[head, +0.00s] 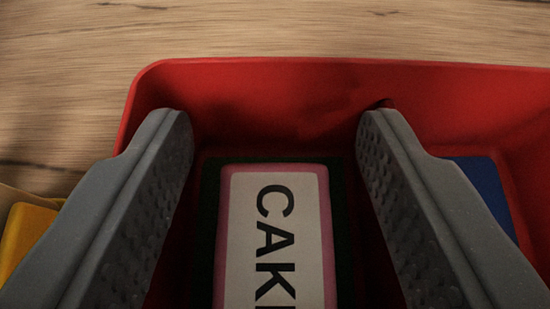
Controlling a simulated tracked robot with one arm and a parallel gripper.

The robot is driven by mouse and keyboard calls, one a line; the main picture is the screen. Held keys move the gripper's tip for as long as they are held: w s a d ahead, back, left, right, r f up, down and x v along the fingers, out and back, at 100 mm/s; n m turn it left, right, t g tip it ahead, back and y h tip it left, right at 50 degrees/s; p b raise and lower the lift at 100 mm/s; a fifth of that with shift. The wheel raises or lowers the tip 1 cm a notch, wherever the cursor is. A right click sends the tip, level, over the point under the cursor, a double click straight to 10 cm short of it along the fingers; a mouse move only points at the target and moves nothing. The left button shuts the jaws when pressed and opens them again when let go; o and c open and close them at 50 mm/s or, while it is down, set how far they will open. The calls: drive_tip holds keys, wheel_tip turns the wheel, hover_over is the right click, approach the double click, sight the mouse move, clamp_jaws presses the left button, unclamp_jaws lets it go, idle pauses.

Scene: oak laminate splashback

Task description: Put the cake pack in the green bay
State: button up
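The cake pack (328,225) is a pink-edged block with a white label reading "CAK", the rest cut off by the bottom of the picture. It lies inside a red bin (300,80), on or against a dark green surface around its edge. My gripper (280,125) is open, with one grey finger on each side of the pack. Gaps show between the fingers and the pack, so neither seems to touch it.
A yellow item (25,235) shows at the far left, outside the red bin. Wood-grain surface (250,30) fills the background.

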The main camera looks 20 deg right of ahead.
drive_tip(key=shift+r+p, duration=0.3)
drive_tip(key=shift+r, duration=0.25)
drive_tip(key=shift+s+r, duration=0.15)
drive_tip(key=shift+r, duration=0.1)
drive_tip(key=v, duration=1.1)
drive_tip(key=shift+s+a, duration=0.15)
drive_tip(key=shift+s, duration=0.1)
